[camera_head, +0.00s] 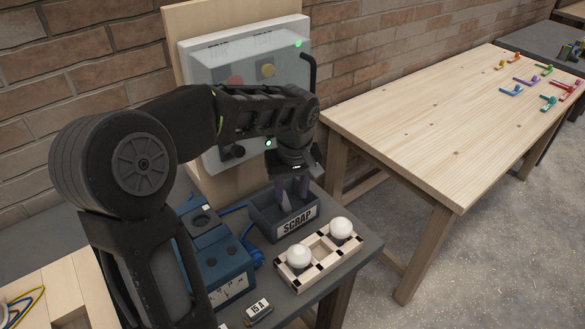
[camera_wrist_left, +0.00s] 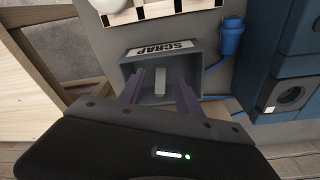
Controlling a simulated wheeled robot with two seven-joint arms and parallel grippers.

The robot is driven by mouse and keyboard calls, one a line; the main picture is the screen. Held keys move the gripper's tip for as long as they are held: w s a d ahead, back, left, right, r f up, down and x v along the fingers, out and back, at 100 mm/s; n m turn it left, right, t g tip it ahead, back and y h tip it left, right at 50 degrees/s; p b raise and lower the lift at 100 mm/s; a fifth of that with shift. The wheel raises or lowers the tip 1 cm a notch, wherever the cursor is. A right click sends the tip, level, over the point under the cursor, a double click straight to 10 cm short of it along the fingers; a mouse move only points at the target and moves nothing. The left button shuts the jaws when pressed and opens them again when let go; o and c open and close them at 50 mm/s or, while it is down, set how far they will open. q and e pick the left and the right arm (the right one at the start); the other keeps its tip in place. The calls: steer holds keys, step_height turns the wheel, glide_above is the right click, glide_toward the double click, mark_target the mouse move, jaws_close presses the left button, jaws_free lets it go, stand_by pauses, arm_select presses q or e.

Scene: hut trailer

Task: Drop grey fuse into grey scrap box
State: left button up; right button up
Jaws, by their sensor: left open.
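The grey scrap box (camera_head: 268,221) with a white SCRAP label stands on the dark grey table, in front of the panel. It also shows in the left wrist view (camera_wrist_left: 127,72). My left gripper (camera_head: 292,197) points down into the box, its two purple-grey fingers apart. In the left wrist view the fingers (camera_wrist_left: 160,88) spread over the box opening. A small light grey piece, which looks like the grey fuse (camera_wrist_left: 160,84), is inside the box between the fingers and apart from both. The fuse is hidden in the head view. My right gripper is out of view.
A pale holder (camera_head: 318,258) with two white balls sits in front of the box. A blue device (camera_head: 219,262) stands to its left, and a block labelled 15 A (camera_head: 258,311) lies nearer. A wooden table (camera_head: 440,120) with several small coloured parts is at the right.

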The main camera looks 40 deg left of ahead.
arm_select(q)
step_height(320, 180, up, 12)
steer(key=s+d, duration=0.1)
steer(key=shift+d+r, duration=0.2)
steer(key=shift+r, duration=0.05)
steer(key=shift+s+f, duration=0.1)
steer(key=shift+s, duration=0.05)
stand_by(0.7)
